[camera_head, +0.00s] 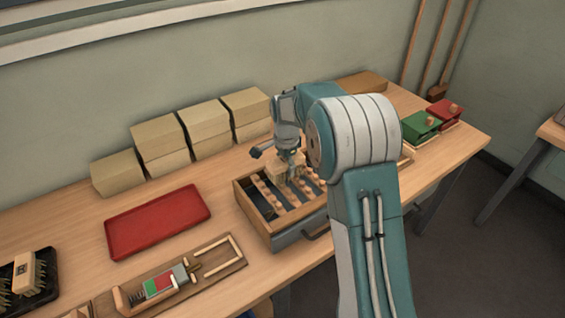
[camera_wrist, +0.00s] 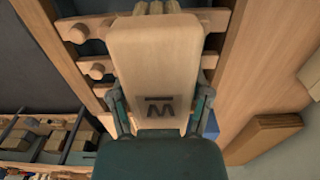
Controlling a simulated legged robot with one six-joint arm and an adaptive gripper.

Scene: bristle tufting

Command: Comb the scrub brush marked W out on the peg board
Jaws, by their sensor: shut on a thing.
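My gripper (camera_head: 291,155) is shut on a pale wooden scrub brush (camera_wrist: 155,55). The brush also shows in the head view (camera_head: 284,167). In the wrist view its block is face-on between the two fingers, with a dark barred letter that reads as W or M depending on which way up it is.
A red tray (camera_head: 158,221) lies empty to the left. A wooden fixture (camera_head: 172,284) with a red-and-green strip is in front. A brush stands on a black tray (camera_head: 48,291) at far left. Wooden blocks (camera_head: 200,132) line the wall. Green (camera_head: 420,128) and red (camera_head: 444,112) boxes are right.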

